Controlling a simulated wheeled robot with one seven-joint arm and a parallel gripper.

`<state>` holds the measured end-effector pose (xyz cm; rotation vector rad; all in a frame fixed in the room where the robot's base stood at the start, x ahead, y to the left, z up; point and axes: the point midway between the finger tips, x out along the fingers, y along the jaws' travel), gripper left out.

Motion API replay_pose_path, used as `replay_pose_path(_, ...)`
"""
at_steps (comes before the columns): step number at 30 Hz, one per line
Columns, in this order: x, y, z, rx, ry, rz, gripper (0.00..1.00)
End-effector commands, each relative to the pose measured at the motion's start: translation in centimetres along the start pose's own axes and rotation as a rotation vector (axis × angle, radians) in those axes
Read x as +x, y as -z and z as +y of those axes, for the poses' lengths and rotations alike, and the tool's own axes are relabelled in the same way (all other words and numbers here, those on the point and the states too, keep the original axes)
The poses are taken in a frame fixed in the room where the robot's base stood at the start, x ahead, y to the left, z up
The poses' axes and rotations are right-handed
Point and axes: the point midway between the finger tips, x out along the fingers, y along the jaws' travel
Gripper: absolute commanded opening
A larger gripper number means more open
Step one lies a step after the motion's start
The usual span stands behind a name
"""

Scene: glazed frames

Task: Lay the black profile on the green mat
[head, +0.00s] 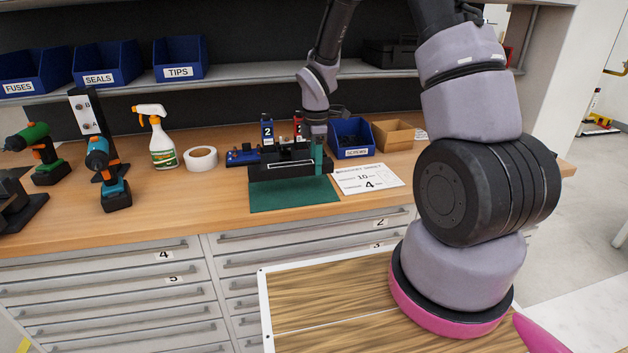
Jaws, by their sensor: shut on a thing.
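The green mat (292,194) lies flat on the wooden bench, near its front edge. The black profile (272,171) is a long dark bar, lying left to right along the mat's back edge in the picture. My gripper (318,160) points down at the right end of the profile and is shut on it. A teal finger shows in front of the bar; the other finger is hidden. I cannot tell whether the profile touches the mat or hangs just above it. The front part of the mat is bare.
A paper sheet (367,179) lies right of the mat. A blue screws bin (352,140) and a cardboard box (393,135) stand behind it. A tape roll (201,159), spray bottle (161,140) and drill (112,180) stand left. Small dark items crowd behind the profile.

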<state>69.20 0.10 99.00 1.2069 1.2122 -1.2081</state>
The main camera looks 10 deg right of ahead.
Motion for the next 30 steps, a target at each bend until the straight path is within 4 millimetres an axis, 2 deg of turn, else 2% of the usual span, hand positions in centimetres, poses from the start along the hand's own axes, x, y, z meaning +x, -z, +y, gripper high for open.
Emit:
replay_pose_path(1, 0.7, 0.0, 0.0, 0.000, 0.001, 0.000, 0.00)
replay_pose_path(8, 2.6, 0.0, 0.0, 0.001, 0.001, 0.000, 0.00)
replay_pose_path(13, 5.0, -0.1, 0.0, 0.003, 0.001, 0.000, 0.00)
replay_pose_path(24, 5.5, -0.1, 0.1, 0.003, -0.002, 0.000, 0.00)
replay_pose_path(25, 5.5, -0.1, 0.1, 0.002, -0.002, 0.000, 0.54)
replay_pose_path(27, 5.5, -0.1, 0.1, 0.002, -0.002, 0.000, 0.80)
replay_pose_path(30, 5.5, -0.1, 0.1, 0.003, -0.002, 0.000, 0.80)
